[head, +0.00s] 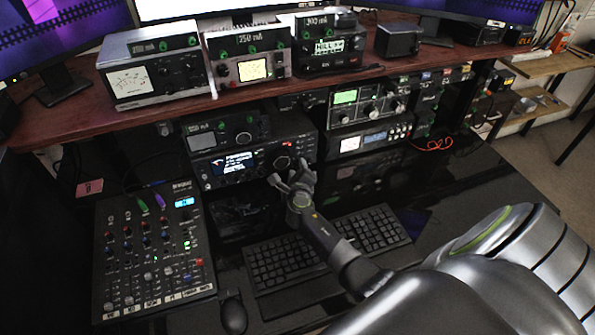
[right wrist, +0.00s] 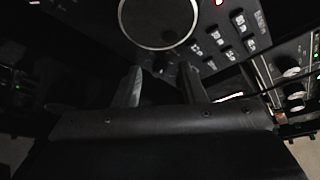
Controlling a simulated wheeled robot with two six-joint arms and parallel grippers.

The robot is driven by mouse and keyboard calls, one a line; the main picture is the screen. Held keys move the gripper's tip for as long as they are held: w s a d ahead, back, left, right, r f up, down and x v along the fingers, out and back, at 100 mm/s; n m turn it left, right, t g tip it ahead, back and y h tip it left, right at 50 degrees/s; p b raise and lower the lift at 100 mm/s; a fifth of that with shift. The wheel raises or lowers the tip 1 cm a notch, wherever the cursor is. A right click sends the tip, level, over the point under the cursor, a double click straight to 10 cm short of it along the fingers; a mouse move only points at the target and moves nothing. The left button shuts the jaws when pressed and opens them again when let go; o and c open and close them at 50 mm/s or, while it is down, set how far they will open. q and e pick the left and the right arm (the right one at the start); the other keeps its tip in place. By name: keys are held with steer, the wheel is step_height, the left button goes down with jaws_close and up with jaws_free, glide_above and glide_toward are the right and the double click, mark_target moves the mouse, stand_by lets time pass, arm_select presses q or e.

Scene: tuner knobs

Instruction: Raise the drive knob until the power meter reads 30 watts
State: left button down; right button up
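My right gripper (head: 288,173) is at the front of a black radio (head: 238,164) with a lit display, just below its large round knob (head: 283,162). In the right wrist view the two fingers (right wrist: 160,70) stand apart below that large knob (right wrist: 158,20). A small dark knob (right wrist: 159,64) seems to lie between the fingertips; contact cannot be told. I cannot read which knob is labelled drive. Candidate meters are a white dial (head: 131,82) and a cream dial (head: 253,69) on the shelf; their needles are too small to read. My left gripper is not in view.
A keyboard (head: 275,262) lies below my right arm, with a mouse (head: 233,312) and a mixer (head: 150,250) to its left. Another radio (head: 368,103) stands right of the gripper under the wooden shelf (head: 60,122). Red cable (head: 432,144) lies farther right.

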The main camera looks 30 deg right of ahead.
jaws_close()
steer(key=m+p, duration=0.1)
steer(key=p, duration=0.1)
steer(key=m+y+p, duration=0.1)
steer(key=shift+s+d+r+p, duration=0.1)
steer(key=shift+r+p, duration=0.2)
steer(key=shift+p, duration=0.05)
steer(key=shift+d+f+m+y+p, duration=0.1)
steer(key=shift+m+y+p, duration=0.6)
steer(key=shift+m+p, duration=0.35)
steer(key=shift+f+m+y+p, duration=0.1)
steer(key=shift+m+y+p, duration=0.4)
steer(key=shift+m, duration=0.05)
